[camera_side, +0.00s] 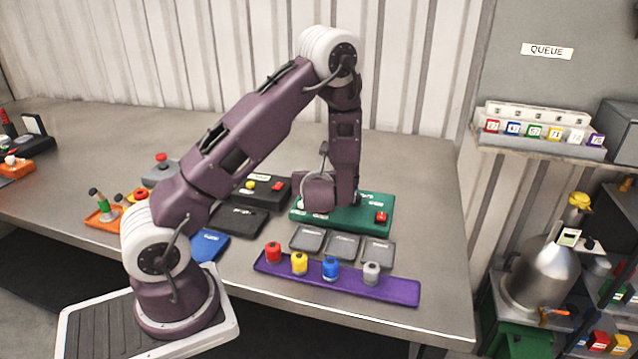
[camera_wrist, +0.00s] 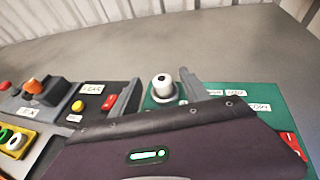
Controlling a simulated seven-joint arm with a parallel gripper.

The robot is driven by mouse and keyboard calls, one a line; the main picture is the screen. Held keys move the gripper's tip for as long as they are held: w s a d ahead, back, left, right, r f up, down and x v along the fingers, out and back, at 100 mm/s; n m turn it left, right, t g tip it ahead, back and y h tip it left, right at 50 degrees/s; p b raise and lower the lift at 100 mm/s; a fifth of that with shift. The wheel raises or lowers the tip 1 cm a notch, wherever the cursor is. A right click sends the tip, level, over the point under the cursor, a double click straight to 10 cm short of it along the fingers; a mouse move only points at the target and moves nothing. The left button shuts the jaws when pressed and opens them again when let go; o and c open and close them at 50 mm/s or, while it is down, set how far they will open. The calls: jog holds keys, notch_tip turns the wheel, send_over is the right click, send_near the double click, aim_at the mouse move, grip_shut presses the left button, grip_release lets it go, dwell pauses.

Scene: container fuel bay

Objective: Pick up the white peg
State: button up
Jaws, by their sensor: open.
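In the wrist view a white peg-like piece with a dark top (camera_wrist: 162,88) stands upright on the green panel (camera_wrist: 215,108). My gripper (camera_wrist: 158,77) is open, with one finger to the left of this piece and one to the right. I cannot tell whether the fingers touch it. In the side view my gripper's body (camera_side: 320,190) is low over the green panel (camera_side: 345,222), and its fingers are mostly hidden. A pale grey-white peg (camera_side: 371,272) stands at the right end of the purple strip (camera_side: 400,290), away from my gripper.
Red (camera_side: 273,252), yellow (camera_side: 299,263) and blue (camera_side: 330,268) pegs share the purple strip. Grey square trays (camera_side: 343,246) lie between strip and panel. Black boxes (camera_side: 238,219) stand left of the panel. The bench at right is bare.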

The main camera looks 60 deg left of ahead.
jog(key=x, duration=0.3)
jog(key=f+x, duration=0.1)
jog(key=x, duration=0.3)
jog(key=shift+f, duration=0.15)
jog(key=shift+d, duration=0.1)
grip_shut()
